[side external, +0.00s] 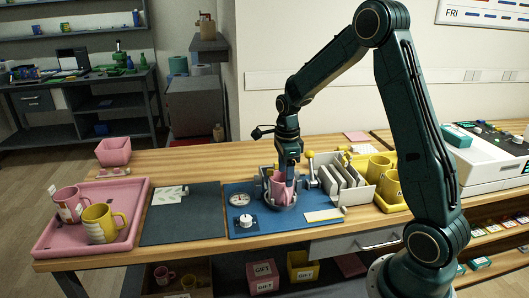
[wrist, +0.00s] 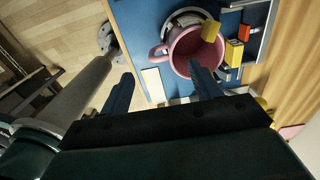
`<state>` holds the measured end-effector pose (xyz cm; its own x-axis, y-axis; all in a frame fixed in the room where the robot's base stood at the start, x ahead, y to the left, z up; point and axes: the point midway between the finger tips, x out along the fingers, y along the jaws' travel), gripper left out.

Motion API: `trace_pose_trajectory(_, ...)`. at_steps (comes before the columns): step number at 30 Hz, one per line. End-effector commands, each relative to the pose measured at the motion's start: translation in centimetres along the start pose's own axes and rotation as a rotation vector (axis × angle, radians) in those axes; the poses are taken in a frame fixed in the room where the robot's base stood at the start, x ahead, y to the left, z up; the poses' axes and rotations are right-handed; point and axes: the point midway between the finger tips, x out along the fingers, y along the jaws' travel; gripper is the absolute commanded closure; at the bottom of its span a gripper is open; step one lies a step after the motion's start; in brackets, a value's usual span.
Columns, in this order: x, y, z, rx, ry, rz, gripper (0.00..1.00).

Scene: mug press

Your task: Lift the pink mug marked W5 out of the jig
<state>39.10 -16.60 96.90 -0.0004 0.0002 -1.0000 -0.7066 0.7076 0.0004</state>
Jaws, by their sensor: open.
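The pink mug (side external: 279,189) sits in the round grey jig (side external: 284,204) on the blue mat; no W5 mark is readable. In the wrist view the mug (wrist: 180,68) shows its open mouth, with its handle to the left. My gripper (side external: 290,172) is right above the mug and overlaps its rim in the side view. In the wrist view my gripper (wrist: 163,82) is open, with the right finger over the mug's lower rim and the left finger out beyond the handle. Nothing is held. Whether a finger touches the mug is unclear.
A pink tray (side external: 138,222) at left holds a pink mug (side external: 70,203) and a yellow mug (side external: 104,224). A dial (side external: 240,199) and a white knob (side external: 245,221) stand left of the jig. A rack of grey plates (side external: 343,177) is close at right. The dark mat (side external: 183,221) is mostly clear.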

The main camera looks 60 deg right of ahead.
Motion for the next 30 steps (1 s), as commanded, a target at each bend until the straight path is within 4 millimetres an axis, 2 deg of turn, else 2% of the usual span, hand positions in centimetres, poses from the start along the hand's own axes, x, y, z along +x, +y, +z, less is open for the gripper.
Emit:
trace_pose_trajectory(1,0.8,0.1,0.0,0.0,0.001,0.003,0.37)
trace_pose_trajectory(6,2.5,0.0,0.0,0.0,0.001,0.002,0.37)
trace_pose_trajectory(20,3.8,0.1,-0.1,0.0,0.001,0.002,0.37)
trace_pose_trajectory(30,7.4,0.1,-0.4,-0.001,0.001,0.001,0.37)
